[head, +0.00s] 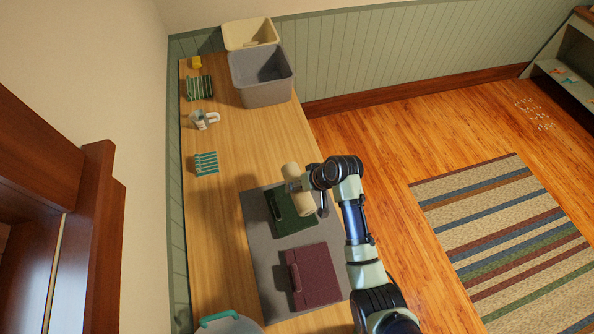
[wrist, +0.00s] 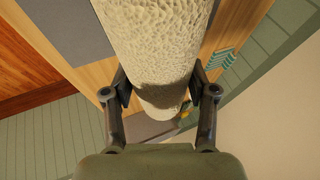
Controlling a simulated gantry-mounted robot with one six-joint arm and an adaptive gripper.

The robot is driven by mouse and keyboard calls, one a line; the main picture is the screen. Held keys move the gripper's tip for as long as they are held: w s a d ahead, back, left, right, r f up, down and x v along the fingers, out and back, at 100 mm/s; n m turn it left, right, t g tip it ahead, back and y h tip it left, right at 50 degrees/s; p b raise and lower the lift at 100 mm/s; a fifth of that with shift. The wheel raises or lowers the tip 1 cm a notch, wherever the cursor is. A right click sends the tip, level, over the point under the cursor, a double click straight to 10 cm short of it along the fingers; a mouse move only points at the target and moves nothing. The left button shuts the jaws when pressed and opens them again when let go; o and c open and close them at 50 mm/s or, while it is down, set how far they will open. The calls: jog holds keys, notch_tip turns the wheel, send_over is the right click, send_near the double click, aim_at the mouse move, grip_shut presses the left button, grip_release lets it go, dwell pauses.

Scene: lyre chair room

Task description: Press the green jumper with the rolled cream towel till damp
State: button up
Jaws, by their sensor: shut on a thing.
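The rolled cream towel (head: 297,190) is in my gripper (head: 307,184), held at or just above the far right part of the green jumper. The wrist view shows the towel (wrist: 158,50) between the two fingers of my gripper (wrist: 161,95). The green jumper (head: 288,218) lies folded on a grey mat (head: 261,262) on the table. The towel covers part of the jumper's right side. I cannot tell whether the towel touches the jumper.
A folded maroon jumper (head: 314,276) lies on the mat's near part. A grey bin (head: 262,78) and a cream bin (head: 250,34) stand at the far end. A mug (head: 204,119), a striped cloth (head: 206,163) and a green striped item (head: 199,88) sit along the left. Bare table lies between.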

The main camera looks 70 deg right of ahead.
jog(key=shift+s+a, duration=0.2)
jog(key=shift+w+d+f+b, duration=0.2)
jog(key=shift+d+f+b, duration=0.05)
jog(key=shift+f+b, duration=0.1)
notch_tip(320, 180, down, 7)
jog(key=b, duration=0.7)
jog(key=shift+f+b, duration=0.15)
jog(key=shift+b, duration=0.25)
jog(key=shift+f+b, duration=0.35)
jog(key=shift+f, duration=0.35)
jog(key=shift+a+p, duration=0.1)
jog(key=shift+p, duration=0.3)
jog(key=shift+s+f+p, duration=0.15)
jog(key=shift+f+p, duration=0.1)
jog(key=shift+p, duration=0.05)
dwell(1.0)
jog(key=shift+r+p, duration=0.25)
jog(key=shift+p, duration=0.45)
dwell(1.2)
jog(key=shift+f, duration=0.15)
dwell(0.6)
